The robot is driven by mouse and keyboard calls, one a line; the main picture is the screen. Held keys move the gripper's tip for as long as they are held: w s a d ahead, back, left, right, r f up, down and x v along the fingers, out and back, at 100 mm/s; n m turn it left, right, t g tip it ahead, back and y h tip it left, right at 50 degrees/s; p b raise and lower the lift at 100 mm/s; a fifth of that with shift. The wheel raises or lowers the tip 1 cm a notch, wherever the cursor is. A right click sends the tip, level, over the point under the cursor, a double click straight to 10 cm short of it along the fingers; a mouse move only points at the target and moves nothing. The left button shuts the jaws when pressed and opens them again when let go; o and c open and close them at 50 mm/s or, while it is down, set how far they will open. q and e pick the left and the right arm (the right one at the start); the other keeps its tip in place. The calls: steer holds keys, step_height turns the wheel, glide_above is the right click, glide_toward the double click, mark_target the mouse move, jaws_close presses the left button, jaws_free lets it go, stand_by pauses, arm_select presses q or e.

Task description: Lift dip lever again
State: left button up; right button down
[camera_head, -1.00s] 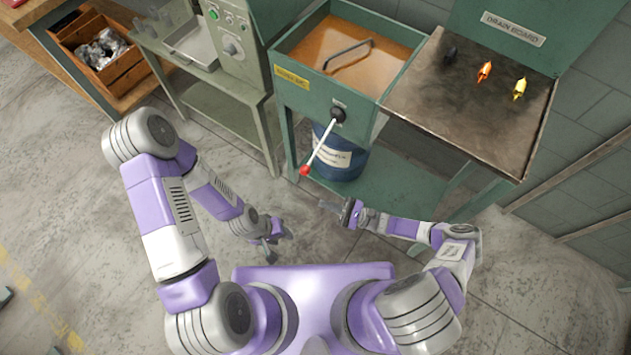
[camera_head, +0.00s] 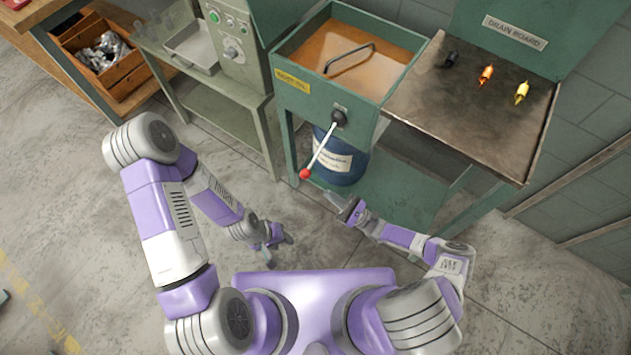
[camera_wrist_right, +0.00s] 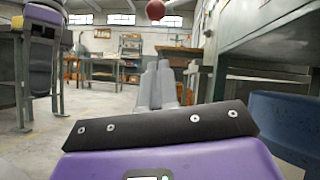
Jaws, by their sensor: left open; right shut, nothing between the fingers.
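The dip lever (camera_head: 320,151) is a pale rod with a red ball knob (camera_head: 305,174), pivoting on a black hub (camera_head: 338,118) on the front of the green oil tank (camera_head: 366,100). It slants down to the left. My right gripper (camera_head: 333,197) is shut and empty, just below and right of the knob, not touching it. In the right wrist view its closed fingers (camera_wrist_right: 158,84) point forward, with the red knob (camera_wrist_right: 155,10) above them. My left gripper (camera_head: 280,250) is open and empty, low over the floor in front of the tank.
A bent dark handle (camera_head: 349,58) lies in the tank's brown oil. A blue drum (camera_head: 340,165) stands under the tank. The drain board (camera_head: 470,110) at right holds a black, an orange and a yellow piece. A green machine with a tray (camera_head: 193,47) stands left. Floor between is clear.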

steer(key=w+a+r, duration=0.1)
steer(key=a+r, duration=0.4)
steer(key=r, duration=0.1)
steer(key=shift+w+a+r, duration=0.2)
steer(key=shift+w+r, duration=0.2)
